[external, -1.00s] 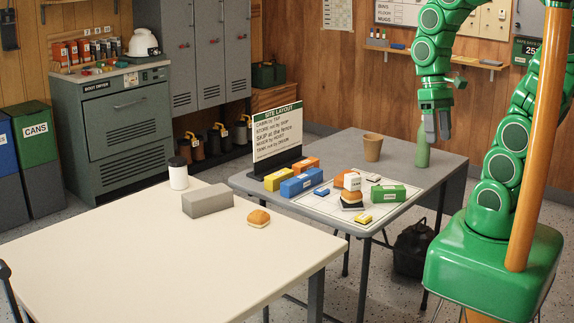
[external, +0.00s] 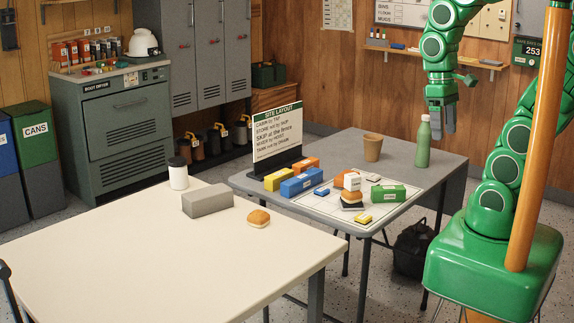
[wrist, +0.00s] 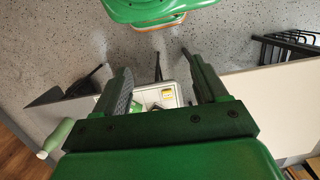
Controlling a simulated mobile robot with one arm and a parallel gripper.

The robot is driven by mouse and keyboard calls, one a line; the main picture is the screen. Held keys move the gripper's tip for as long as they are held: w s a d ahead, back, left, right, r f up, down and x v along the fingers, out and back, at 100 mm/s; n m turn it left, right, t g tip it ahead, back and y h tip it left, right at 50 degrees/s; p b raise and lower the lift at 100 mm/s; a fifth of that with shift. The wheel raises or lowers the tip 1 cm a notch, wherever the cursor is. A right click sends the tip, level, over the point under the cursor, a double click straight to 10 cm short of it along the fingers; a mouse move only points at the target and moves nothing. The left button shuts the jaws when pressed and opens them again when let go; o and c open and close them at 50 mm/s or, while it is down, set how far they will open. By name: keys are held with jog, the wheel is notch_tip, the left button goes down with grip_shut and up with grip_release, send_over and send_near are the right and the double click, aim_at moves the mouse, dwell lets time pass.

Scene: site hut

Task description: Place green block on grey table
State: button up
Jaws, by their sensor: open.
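The green block (external: 388,193) lies on a white layout sheet (external: 340,213) on the grey table (external: 325,150). It has a pale label on its side. My gripper (external: 442,121) is open and empty, held high above the right side of the grey table, to the right of and above the green block in the external view. In the wrist view my gripper (wrist: 160,75) shows its two fingers spread apart, with part of the sheet between them.
A green bottle (external: 423,142) and a brown cup (external: 373,147) stand at the back of the grey table. A cream table (external: 180,260) stands in front.

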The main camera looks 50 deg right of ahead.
jog(key=w+f+m+y, duration=0.5)
jog(key=w+f, duration=0.1)
jog(key=w, duration=0.3)
jog(key=m+t+y, duration=0.6)
jog(key=m+t, duration=0.1)
jog(key=m, duration=0.7)
send_over(393, 187)
jog(key=s+a, duration=0.2)
jog(key=a, duration=0.4)
notch_tip(393, 187, down, 13)
jog(key=d+f+m+t, duration=0.1)
jog(key=d+f+m, duration=0.1)
jog(key=d+f, duration=0.1)
jog(key=s+d+f+m+t+h, duration=0.1)
jog(key=d+f+m+t, duration=0.1)
jog(key=d+f+m, duration=0.1)
jog(key=d+f+m+t, duration=0.1)
jog(key=d+f+m, duration=0.1)
jog(key=d+f, duration=0.1)
jog(key=shift+s+d+m+h, duration=0.3)
jog(key=shift+s+d+h, duration=0.1)
jog(key=shift+d, duration=0.1)
jog(key=shift+d+f+t, duration=0.1)
jog(key=shift+t, duration=0.2)
jog(key=shift+f, duration=0.1)
jog(key=shift+x, duration=3.85)
jog(key=shift+s, duration=0.15)
